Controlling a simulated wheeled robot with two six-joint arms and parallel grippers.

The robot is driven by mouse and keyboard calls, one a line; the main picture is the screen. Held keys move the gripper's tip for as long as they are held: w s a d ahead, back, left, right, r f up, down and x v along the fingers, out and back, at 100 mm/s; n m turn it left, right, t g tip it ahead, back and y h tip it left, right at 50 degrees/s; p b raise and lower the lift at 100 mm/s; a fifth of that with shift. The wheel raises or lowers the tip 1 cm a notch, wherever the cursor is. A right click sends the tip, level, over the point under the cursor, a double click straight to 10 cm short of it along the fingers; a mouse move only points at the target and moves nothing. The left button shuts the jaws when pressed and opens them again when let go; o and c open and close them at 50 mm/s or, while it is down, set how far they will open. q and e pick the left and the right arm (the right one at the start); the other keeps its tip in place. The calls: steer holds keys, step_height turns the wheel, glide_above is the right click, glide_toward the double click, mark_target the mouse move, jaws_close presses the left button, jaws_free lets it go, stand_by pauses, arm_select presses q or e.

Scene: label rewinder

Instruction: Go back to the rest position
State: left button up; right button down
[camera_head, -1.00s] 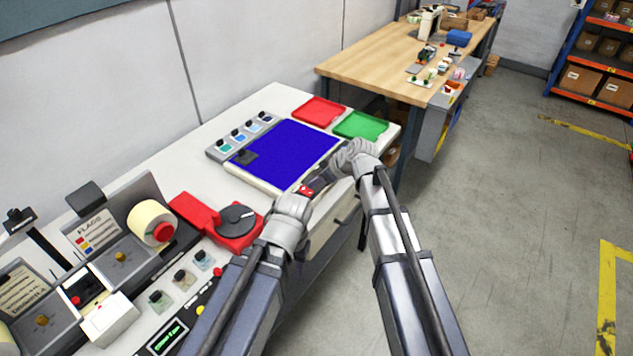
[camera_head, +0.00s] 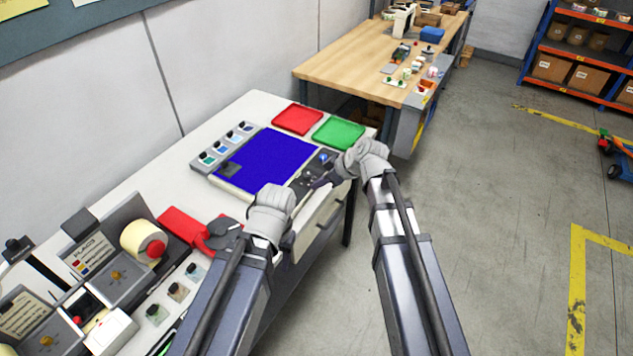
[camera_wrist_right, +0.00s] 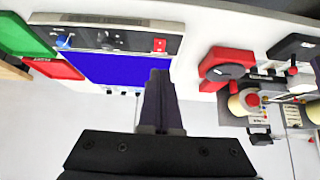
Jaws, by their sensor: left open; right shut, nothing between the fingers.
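My right gripper (camera_head: 320,182) shows dark, shut fingers in the head view, near the front edge of the blue-screen console (camera_head: 222,188). In the right wrist view the shut fingers (camera_wrist_right: 160,95) are together and empty, in front of the blue screen (camera_wrist_right: 115,69). I cannot tell their height above the console.
The white bench (camera_head: 150,190) carries a red tray (camera_head: 297,119), a green tray (camera_head: 338,134), a red dispenser (camera_head: 183,227) and a label roll (camera_head: 142,240). A wooden table (camera_head: 345,75) stands behind.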

arm_select(q)
step_height(320, 180, down, 4)
steer(key=b, duration=0.4)
steer(key=shift+f, duration=0.25)
arm_select(e)
steer(key=s+f+m+g+h, duration=0.2)
steer(key=s+f+m+h, duration=0.1)
steer(key=s, duration=0.7)
steer(key=s+f+m+g+h, duration=0.2)
steer(key=s+f+m+h, duration=0.2)
steer(key=s, duration=0.7)
step_height(320, 180, down, 2)
steer(key=shift+a+g+h, duration=0.25)
steer(key=shift+g+h, duration=0.05)
steer(key=shift+g, duration=0.1)
